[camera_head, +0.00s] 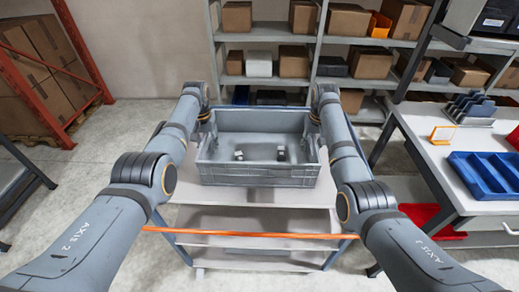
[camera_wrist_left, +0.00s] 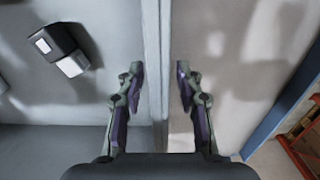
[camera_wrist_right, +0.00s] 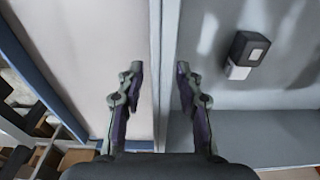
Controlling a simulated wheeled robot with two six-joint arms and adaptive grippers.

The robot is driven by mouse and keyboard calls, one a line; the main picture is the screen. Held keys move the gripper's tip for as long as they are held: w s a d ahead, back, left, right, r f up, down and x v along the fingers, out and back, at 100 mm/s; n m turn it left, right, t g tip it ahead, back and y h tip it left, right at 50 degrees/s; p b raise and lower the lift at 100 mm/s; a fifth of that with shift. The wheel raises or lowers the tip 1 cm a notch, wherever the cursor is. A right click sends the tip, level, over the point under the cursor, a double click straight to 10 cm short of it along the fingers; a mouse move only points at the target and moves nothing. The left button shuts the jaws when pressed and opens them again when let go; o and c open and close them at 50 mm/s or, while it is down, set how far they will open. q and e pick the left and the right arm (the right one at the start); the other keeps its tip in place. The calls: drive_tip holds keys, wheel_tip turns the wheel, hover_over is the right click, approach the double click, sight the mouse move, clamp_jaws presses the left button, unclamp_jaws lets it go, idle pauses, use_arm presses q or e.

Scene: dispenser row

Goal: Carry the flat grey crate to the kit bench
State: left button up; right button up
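The flat grey crate (camera_head: 258,174) stands level on the top shelf of a trolley, between my arms. Two small black-and-white items (camera_head: 238,155) (camera_head: 281,153) lie inside it. My left gripper (camera_wrist_left: 160,80) is open at the crate's left side, with the crate's wall (camera_wrist_left: 152,40) between its fingers and gaps on both sides. My right gripper (camera_wrist_right: 160,80) is open at the right side, its fingers likewise on either side of the wall (camera_wrist_right: 168,40). In the head view both sets of fingers are largely hidden by the arms.
The trolley (camera_head: 262,222) has a pale top, lower shelves and an orange bar across its near side. A white-topped bench (camera_head: 425,125) on the right carries a blue tray (camera_head: 487,176) and an orange frame (camera_head: 442,134). Shelving with boxes (camera_head: 273,35) stands behind the crate.

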use_arm(q)
drive_tip(key=shift+c, duration=0.2)
clamp_jaws()
use_arm(e)
clamp_jaws()
use_arm(q)
drive_tip(key=shift+r, duration=0.1)
use_arm(e)
drive_tip(key=shift+r, duration=0.1)
